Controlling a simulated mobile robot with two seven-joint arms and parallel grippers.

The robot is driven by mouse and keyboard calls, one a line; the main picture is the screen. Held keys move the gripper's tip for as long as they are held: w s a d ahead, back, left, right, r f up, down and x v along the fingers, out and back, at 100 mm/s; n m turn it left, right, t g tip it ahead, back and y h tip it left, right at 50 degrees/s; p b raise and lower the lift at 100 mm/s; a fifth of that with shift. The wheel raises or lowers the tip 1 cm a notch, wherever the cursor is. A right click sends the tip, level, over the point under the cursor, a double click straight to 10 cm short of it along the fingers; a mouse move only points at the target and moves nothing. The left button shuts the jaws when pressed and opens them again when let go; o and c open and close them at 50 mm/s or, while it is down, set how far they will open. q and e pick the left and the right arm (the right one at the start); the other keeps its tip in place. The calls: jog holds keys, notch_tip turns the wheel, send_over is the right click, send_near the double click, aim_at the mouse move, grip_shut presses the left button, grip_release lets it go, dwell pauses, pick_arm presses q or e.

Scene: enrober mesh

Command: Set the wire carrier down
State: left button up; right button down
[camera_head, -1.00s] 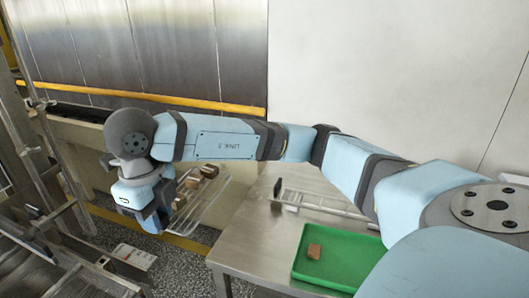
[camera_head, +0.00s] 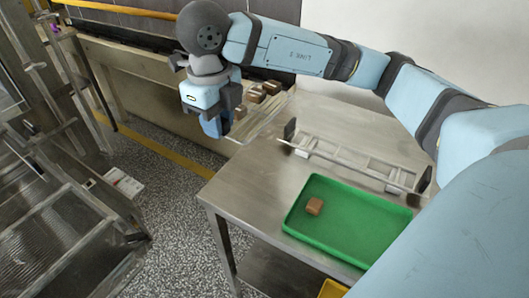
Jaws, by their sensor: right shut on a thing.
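My right gripper (camera_head: 214,128) hangs pointing down at the upper middle and is shut on the near-left end of the wire carrier (camera_head: 268,121). The carrier is a thin, pale wire frame with several brown pieces (camera_head: 257,96) on it. It shows at the back-left edge of the steel table (camera_head: 250,178). Part of it is hidden behind my gripper, and I cannot tell whether it touches the table. My left gripper is out of view.
A metal rail stand (camera_head: 350,160) with dark end plates lies along the back of the table. In front of it is a green tray (camera_head: 345,240) holding one brown piece (camera_head: 314,206). The table's left front is bare. A metal frame machine (camera_head: 60,215) stands at left.

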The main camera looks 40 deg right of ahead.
jog(key=shift+d, duration=0.2)
jog(key=shift+d+f, duration=0.1)
jog(key=shift+f, duration=0.25)
notch_tip(320, 180, down, 15)
jog(key=shift+r+b, duration=0.2)
jog(key=shift+b, duration=0.1)
jog(key=shift+f, duration=2.5)
jog(key=c, duration=1)
grip_release()
jog(key=shift+o, duration=0.2)
